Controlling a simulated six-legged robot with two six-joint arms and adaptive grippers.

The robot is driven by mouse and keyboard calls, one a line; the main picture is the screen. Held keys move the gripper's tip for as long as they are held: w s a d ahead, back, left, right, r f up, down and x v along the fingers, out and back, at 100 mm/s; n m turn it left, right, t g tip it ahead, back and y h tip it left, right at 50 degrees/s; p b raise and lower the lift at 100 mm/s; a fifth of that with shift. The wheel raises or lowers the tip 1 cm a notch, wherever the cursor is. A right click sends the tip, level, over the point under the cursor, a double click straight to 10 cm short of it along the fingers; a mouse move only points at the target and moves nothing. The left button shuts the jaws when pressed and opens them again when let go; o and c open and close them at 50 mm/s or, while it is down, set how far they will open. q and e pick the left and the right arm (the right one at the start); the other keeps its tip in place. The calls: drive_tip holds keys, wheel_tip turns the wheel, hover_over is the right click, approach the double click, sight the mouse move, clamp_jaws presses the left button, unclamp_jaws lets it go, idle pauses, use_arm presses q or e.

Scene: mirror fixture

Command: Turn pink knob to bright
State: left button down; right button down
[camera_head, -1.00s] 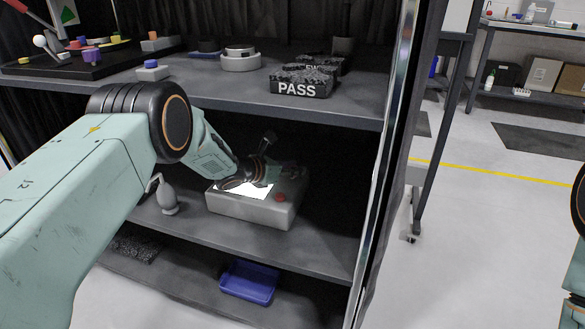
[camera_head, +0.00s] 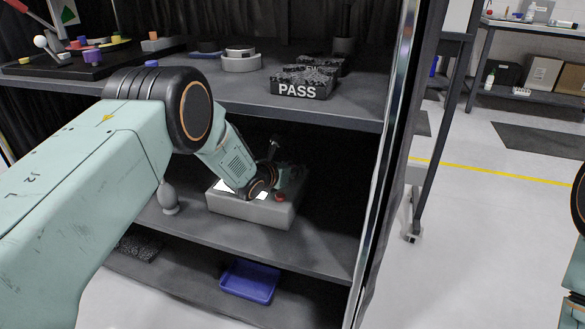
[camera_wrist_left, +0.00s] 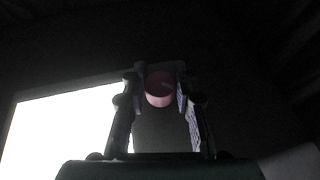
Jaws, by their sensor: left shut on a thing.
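The pink knob (camera_wrist_left: 159,88) sits between the two fingers of my left gripper (camera_wrist_left: 160,92) in the left wrist view, and the fingers are closed on its sides. In the head view my left gripper (camera_head: 284,181) is over the right part of a grey box (camera_head: 245,210) on the middle shelf. The box has a bright white panel (camera_head: 225,186), also large in the left wrist view (camera_wrist_left: 60,130). My right gripper is not in view.
A red round part (camera_head: 280,197) is on the box near its front right. A grey rounded object (camera_head: 168,198) stands left of the box. The upper shelf (camera_head: 240,98) with a PASS block (camera_head: 300,84) overhangs. A blue bin (camera_head: 249,281) is below.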

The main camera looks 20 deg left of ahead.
use_arm(q)
drive_tip(key=shift+w+r+n+y+b, duration=0.15)
drive_tip(key=shift+r+n+y+b, duration=0.15)
drive_tip(key=shift+n+y, duration=0.55)
drive_tip(key=c, duration=1.4)
unclamp_jaws()
drive_tip(key=shift+c, duration=0.2)
drive_tip(key=o, duration=0.4)
drive_tip(key=shift+f, duration=0.25)
drive_tip(key=shift+m+h+p, duration=0.35)
drive_tip(key=shift+m+h, duration=0.4)
drive_tip(key=shift+h, duration=0.3)
drive_tip(key=shift+m+g+h, duration=0.4)
drive_tip(key=shift+m+h, duration=0.6)
drive_tip(key=shift+m, duration=0.1)
drive_tip(key=shift+m+g+h+b, duration=0.3)
drive_tip(key=shift+m+h, duration=0.2)
